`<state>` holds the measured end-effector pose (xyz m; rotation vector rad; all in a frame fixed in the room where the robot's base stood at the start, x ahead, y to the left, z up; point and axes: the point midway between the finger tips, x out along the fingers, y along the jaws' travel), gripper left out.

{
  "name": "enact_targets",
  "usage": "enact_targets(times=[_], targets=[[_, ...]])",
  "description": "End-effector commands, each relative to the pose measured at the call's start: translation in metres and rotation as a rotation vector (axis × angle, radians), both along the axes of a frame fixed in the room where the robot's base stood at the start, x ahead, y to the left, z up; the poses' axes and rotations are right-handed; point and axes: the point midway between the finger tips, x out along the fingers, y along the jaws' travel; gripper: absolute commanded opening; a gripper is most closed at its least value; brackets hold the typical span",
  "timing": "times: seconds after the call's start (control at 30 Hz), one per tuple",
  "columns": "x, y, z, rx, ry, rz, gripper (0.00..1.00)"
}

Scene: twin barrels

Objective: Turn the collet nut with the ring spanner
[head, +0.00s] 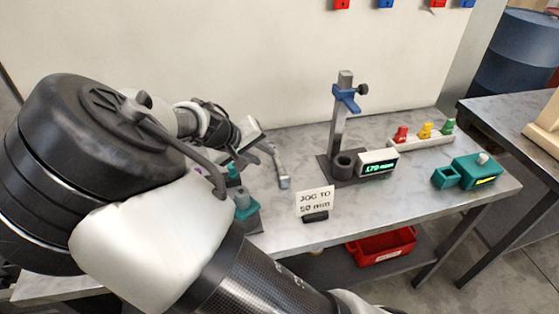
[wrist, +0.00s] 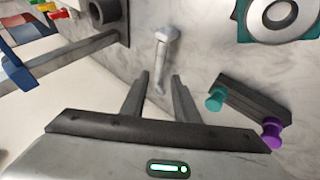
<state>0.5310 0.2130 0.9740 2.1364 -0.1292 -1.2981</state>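The spanner (wrist: 166,48) is a grey metal tool lying on the bench, with a thick end away from my gripper. It also shows in the head view (head: 283,178). My gripper (wrist: 160,76) is open, with one finger on each side of the spanner's handle and gaps between. I cannot tell how high the fingertips are above the bench. A teal fixture with a grey round top (wrist: 280,12), possibly the collet nut's holder, is at the upper right of the wrist view. In the head view the teal fixture (head: 246,207) is partly hidden by my arm.
A dark bar (wrist: 250,100) with teal and purple knobs lies right of my gripper. A stand (head: 340,125) with a blue clamp and a display (head: 377,163) stand beyond the "JOG TO 50 mm" sign (head: 314,201). A teal box (head: 477,172) is at right; a red bin (head: 382,247) is below.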

Motion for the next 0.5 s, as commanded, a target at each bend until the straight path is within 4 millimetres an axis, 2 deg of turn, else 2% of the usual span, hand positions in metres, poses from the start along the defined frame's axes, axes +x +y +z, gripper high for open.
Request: enact_targets(times=[0.03,0.2,0.5], targets=[[0.006,-0.006,-0.01,-0.002,0.0,-0.004,0.28],[0.019,-0.015,-0.03,0.0,0.0,-0.003,0.28],[0.028,-0.023,-0.044,0.0,0.002,-0.001,0.28]])
